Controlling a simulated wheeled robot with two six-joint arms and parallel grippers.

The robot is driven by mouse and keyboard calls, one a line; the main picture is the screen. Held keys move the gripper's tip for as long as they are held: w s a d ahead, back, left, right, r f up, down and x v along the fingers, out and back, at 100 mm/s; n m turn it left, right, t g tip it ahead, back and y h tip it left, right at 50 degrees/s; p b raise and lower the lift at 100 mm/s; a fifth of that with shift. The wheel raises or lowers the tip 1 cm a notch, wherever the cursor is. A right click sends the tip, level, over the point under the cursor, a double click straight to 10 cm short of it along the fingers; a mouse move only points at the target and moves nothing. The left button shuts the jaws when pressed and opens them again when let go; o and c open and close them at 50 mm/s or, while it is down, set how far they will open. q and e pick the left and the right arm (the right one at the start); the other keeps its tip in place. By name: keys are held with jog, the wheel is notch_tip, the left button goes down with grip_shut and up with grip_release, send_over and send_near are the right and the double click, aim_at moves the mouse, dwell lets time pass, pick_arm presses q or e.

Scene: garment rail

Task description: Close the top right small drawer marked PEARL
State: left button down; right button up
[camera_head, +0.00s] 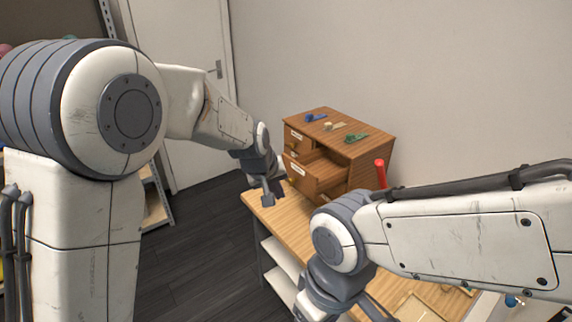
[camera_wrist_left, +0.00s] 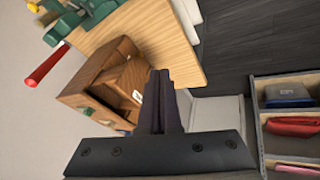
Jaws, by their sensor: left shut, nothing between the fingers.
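A small brown wooden drawer cabinet (camera_head: 368,165) stands on the wooden table. One drawer (camera_head: 318,174) is pulled out of its front, with its inside showing; its label is too small to read. A closed drawer front (camera_head: 296,141) with a pale label sits at the upper left. My left gripper (camera_head: 268,200) is shut and empty, in front of the cabinet. In the left wrist view, its shut fingers (camera_wrist_left: 160,78) appear close beside the open drawer (camera_wrist_left: 131,80); I cannot tell whether they touch it. My right gripper is out of view; its arm crosses the right foreground.
Blue (camera_head: 316,117) and green (camera_head: 356,138) items lie on the cabinet top. A shelf with bins (camera_wrist_left: 287,120) shows in the left wrist view. Dark floor lies open to the left.

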pick_arm(q)
jog(key=w+a+n+t+p, duration=0.1)
jog(key=w+a+n, duration=0.25)
jog(key=w, duration=0.45)
jog(key=w+d+f+p, duration=0.5)
jog(key=w+f, duration=0.3)
jog(key=shift+f+m+t+p, duration=0.25)
jog(key=shift+m+t+p, duration=0.1)
jog(key=shift+m, duration=0.1)
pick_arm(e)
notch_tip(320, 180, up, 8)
pick_arm(q)
jog(key=shift+d, duration=0.1)
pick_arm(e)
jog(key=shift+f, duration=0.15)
